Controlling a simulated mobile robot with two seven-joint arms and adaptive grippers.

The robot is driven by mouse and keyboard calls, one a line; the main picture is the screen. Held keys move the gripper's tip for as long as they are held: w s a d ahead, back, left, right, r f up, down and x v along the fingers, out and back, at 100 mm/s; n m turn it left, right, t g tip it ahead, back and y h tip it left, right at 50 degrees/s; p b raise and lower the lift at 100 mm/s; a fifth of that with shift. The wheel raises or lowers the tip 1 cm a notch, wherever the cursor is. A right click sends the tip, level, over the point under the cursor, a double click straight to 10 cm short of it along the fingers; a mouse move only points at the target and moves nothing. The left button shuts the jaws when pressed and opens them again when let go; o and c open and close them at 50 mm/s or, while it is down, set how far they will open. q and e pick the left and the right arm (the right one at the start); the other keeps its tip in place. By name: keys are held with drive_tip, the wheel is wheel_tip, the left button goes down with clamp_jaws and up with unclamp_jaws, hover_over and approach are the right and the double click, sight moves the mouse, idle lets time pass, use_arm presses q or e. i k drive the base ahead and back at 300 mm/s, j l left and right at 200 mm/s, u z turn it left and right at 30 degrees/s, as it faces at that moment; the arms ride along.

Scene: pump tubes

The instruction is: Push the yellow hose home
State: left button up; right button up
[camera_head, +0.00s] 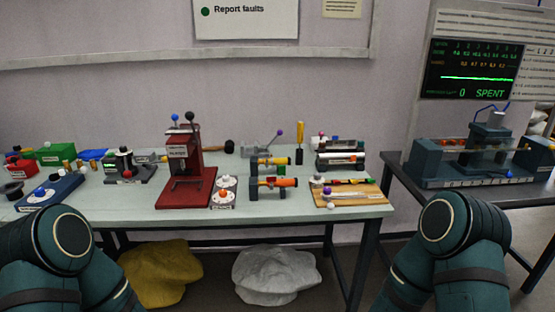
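Two small dark pump-like fixtures stand right of the middle of the table. The rear one carries a short yellow hose-like piece (274,161). The front one carries an orange-yellow piece (279,183) lying sideways. I cannot tell which of these is the yellow hose, or how deep either piece sits in its fixture. Links of my two arms show at the bottom left and bottom right. Neither gripper is in view.
The pale table (130,203) also holds a red press (187,165), a white-topped device (224,193) and a wooden board (350,195) with small tools. A dark side table bears a grey machine (485,150) under a screen (472,70). Sacks lie below.

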sight(283, 161)
drive_tip(key=i+l+u, duration=0.15)
drive_tip(key=i+l, duration=0.2)
drive_tip(key=i, duration=0.2)
drive_tip(key=i+l+u, duration=0.1)
drive_tip(key=i+l, duration=0.3)
drive_tip(key=i, duration=0.15)
